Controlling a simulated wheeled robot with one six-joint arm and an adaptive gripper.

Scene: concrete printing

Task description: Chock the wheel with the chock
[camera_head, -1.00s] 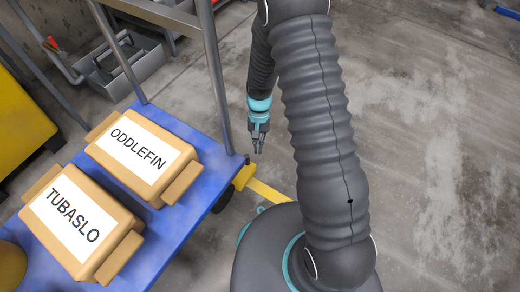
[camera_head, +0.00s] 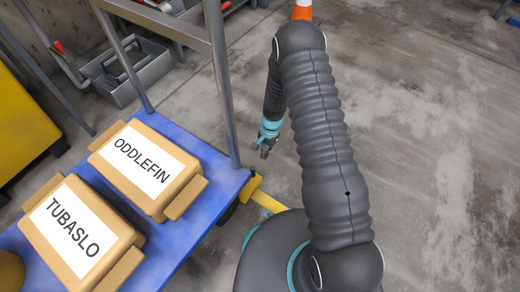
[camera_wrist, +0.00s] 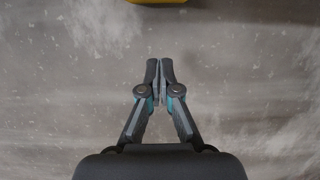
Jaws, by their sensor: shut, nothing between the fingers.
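A blue cart (camera_head: 205,222) stands at the left, and one dark wheel (camera_head: 229,212) shows partly under its near right corner. A yellow block (camera_head: 250,188), which looks like the chock, is on the floor close by that wheel; I cannot tell whether they touch. My gripper (camera_head: 265,153) is beyond the block in the head view, apart from it and pointing down. In the wrist view my gripper (camera_wrist: 160,62) has its fingers together with nothing between them. A yellow edge (camera_wrist: 157,2), likely the same block, shows at the top there.
The cart carries tan cases labelled ODDLEFIN (camera_head: 145,168) and TUBASLO (camera_head: 75,232). Its metal upright (camera_head: 221,85) rises left of my gripper. A grey tool tray (camera_head: 130,72) and an orange cone (camera_head: 302,10) are farther back.

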